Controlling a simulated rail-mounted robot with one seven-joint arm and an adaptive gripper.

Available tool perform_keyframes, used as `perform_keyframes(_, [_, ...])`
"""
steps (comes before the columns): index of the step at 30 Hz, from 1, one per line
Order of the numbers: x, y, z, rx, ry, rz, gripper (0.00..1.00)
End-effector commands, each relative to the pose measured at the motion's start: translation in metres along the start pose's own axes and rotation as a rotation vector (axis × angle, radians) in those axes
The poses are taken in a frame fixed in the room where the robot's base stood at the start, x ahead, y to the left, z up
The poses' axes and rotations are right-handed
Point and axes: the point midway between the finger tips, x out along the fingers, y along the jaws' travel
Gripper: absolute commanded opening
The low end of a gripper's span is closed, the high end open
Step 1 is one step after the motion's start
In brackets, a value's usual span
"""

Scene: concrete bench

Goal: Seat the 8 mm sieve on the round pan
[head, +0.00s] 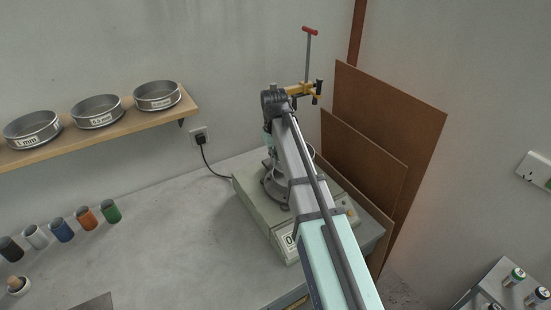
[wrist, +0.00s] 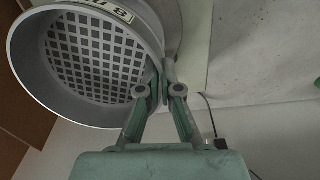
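The 8 mm sieve (wrist: 95,55) fills the upper left of the wrist view, a grey metal ring with a square-holed plate and a white label. My gripper (wrist: 163,82) is shut on its wall at the right side.
Several labelled sieves (head: 97,112) stand on the wooden shelf (head: 100,136) at left. Several coloured jars (head: 86,217) stand on the bench (head: 165,235). Brown boards (head: 385,120) lean behind the machine. The bench middle is clear.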

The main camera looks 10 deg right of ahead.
Motion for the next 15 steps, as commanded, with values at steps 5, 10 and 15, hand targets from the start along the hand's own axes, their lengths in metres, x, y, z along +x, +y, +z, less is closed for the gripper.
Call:
perform_keyframes(5, [0.011, 0.000, 0.000, 0.001, 0.001, 0.001, 0.00])
perform_keyframes(10, [0.020, 0.000, 0.000, 0.001, 0.001, 0.001, 0.00])
perform_keyframes(15, [0.029, -0.001, 0.000, 0.001, 0.001, 0.001, 0.00])
